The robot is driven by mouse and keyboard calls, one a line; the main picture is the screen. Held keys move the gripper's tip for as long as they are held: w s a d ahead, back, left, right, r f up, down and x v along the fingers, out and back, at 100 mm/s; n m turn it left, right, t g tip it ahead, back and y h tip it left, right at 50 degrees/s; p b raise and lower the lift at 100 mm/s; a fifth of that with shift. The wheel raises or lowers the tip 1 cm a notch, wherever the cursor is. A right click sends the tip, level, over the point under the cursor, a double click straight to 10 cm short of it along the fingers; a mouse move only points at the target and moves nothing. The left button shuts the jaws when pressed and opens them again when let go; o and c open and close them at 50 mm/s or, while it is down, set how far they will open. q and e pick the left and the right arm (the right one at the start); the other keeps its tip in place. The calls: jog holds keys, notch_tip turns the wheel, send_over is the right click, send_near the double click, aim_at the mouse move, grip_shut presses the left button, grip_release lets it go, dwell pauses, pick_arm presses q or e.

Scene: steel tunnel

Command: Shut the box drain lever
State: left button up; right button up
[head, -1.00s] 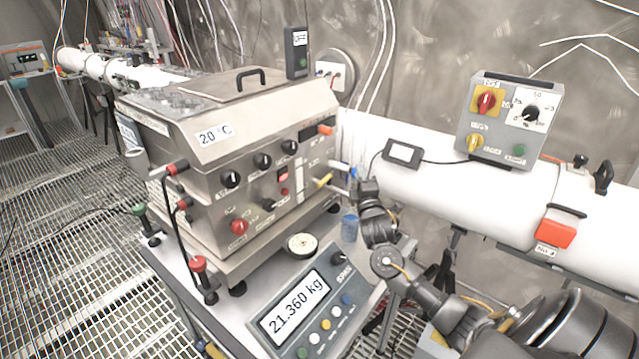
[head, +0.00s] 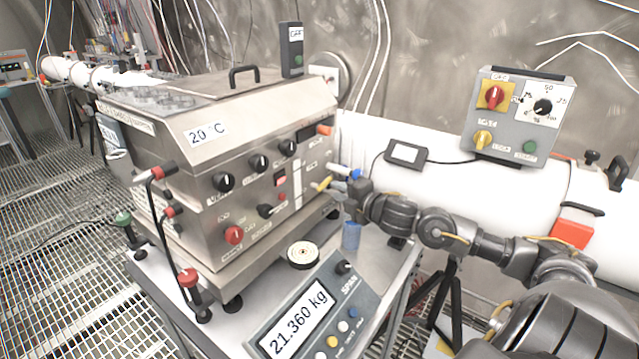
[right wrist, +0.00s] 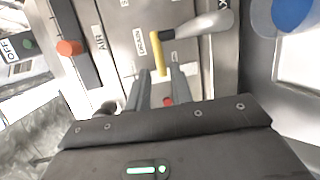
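The steel box (head: 215,150) stands on a bench. Its drain lever (head: 323,184) is a small yellow handle low on the right part of its front. In the right wrist view the yellow lever (right wrist: 160,55) lies lengthwise beside the DRAIN label, at the end of a pale spout. My right gripper (head: 338,187) is close to the lever at the box's right front edge. In the right wrist view its fingers (right wrist: 160,76) are apart, with the lever's near end appearing between the tips. Contact cannot be told. My left gripper is not in view.
A scale display (head: 305,318) reading 21.360 kg and a blue cup (head: 351,236) stand in front of the box. A white pipe (head: 440,188) runs behind my right arm, with a grey control box (head: 520,115) on it. Red-knobbed rods (head: 188,277) stand at the left.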

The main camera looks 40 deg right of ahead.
aim_at(325, 186)
jog(key=w, duration=0.3)
jog(key=w+f+p, duration=0.1)
jog(key=w, duration=0.5)
jog(key=shift+f+p, duration=0.25)
jog(key=shift+p, duration=0.15)
jog(key=shift+s, duration=0.1)
jog(key=shift+a, duration=0.1)
grip_shut()
